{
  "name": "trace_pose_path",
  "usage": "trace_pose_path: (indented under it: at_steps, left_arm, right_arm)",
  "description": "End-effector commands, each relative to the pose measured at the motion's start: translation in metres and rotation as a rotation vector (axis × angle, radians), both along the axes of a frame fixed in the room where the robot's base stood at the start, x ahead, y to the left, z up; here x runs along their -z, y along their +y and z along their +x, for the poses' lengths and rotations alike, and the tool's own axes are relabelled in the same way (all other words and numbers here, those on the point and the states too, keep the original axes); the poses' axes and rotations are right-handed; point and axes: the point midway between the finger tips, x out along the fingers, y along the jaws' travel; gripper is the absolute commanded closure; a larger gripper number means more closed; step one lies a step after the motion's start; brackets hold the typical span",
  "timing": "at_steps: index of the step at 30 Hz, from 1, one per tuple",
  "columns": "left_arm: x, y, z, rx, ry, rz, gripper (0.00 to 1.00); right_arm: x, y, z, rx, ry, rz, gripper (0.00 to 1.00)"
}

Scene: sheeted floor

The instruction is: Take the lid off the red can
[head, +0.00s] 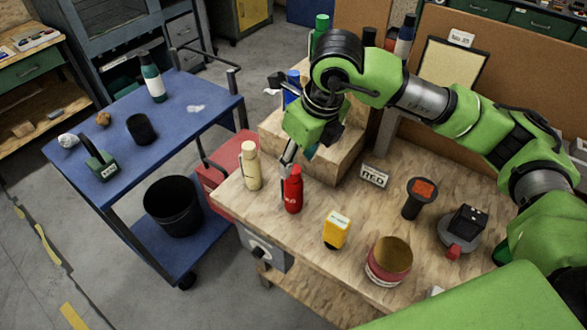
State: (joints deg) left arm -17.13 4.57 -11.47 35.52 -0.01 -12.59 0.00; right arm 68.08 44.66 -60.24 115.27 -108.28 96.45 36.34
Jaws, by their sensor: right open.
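A red can (293,194), slim like a spray can or bottle and with a narrower red top, stands upright near the left edge of the wooden workbench (310,222). My right gripper (292,155) reaches in from the right and points down just above the can's top. It is open, with nothing seen between its fingers. One finger shows beside the top; I cannot tell whether it touches. The other finger is mostly hidden by the green wrist. My left gripper is not in view.
A cream bottle (250,166) stands close left of the red can. A yellow container (336,230), a round red-sided tin (388,262) and a dark cup-shaped object (418,198) stand to the right. A wooden block (335,160) rises behind. A blue cart (180,125) stands left.

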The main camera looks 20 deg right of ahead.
Motion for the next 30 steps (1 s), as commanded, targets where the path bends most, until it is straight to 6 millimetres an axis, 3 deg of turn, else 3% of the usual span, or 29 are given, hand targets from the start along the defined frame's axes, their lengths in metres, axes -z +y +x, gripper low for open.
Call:
trace_pose_path:
  at_steps: [3,8,16,20,30]
  left_arm:
    - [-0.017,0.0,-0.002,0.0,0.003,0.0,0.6]
    - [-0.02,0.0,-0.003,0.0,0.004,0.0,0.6]
    - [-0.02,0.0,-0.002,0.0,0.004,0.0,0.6]
    - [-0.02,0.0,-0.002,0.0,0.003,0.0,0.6]
    - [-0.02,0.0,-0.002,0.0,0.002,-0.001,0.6]
  right_arm:
    - [0.015,0.002,0.004,-0.001,0.008,-0.002,0.58]
    - [0.036,0.005,0.01,-0.001,0.005,-0.002,0.58]
    - [0.041,0.005,0.011,-0.001,0.002,-0.001,0.58]
    - [0.04,0.005,0.011,-0.001,0.002,-0.001,0.86]
    - [0.04,0.005,0.011,-0.001,0.002,-0.001,0.87]
